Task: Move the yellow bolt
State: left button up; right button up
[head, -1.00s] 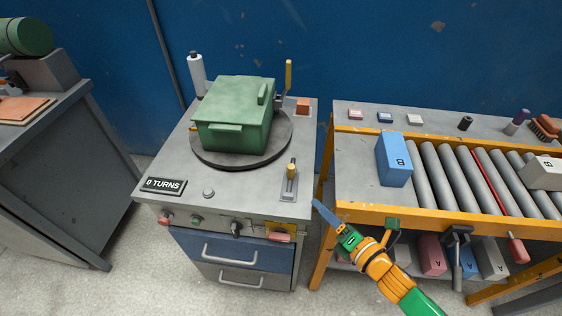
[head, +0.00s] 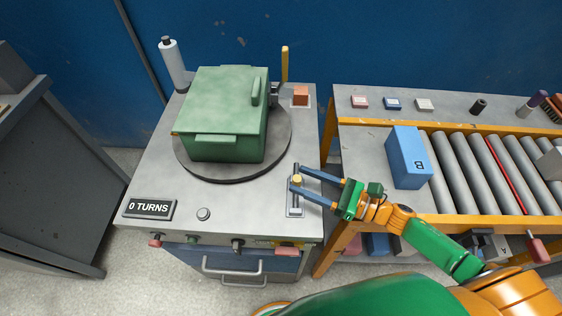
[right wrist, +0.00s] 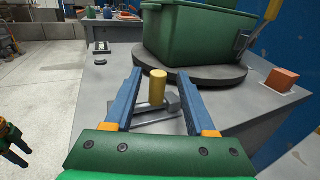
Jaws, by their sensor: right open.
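The yellow bolt (head: 296,180) stands upright on a small grey plate (head: 295,211) near the right edge of the grey cabinet top. In the right wrist view the bolt (right wrist: 157,87) shows as a yellow cylinder with a grey bar beside its base. My right gripper (head: 297,179) is open, with its blue fingers reaching in from the right on either side of the bolt. In the right wrist view the bolt lies between the two fingers (right wrist: 160,95), with a gap on each side.
A green lidded box (head: 222,115) sits on a dark round turntable (head: 188,165) behind the bolt. An orange block (head: 300,95) lies at the back right corner. A "0 TURNS" sign (head: 149,209) and a button (head: 203,214) are at front left. A roller table with a blue block (head: 408,157) stands right.

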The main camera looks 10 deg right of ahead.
jog(key=p+x, duration=0.1)
jog(key=x, duration=0.3)
jog(key=shift+w+a+r, duration=0.15)
jog(key=shift+a+r, duration=0.05)
jog(key=shift+a, duration=0.2)
jog(key=shift+w+a+f, duration=0.15)
jog(key=shift+w+a, duration=0.15)
jog(key=shift+s+d, duration=0.1)
grip_shut()
dwell(0.6)
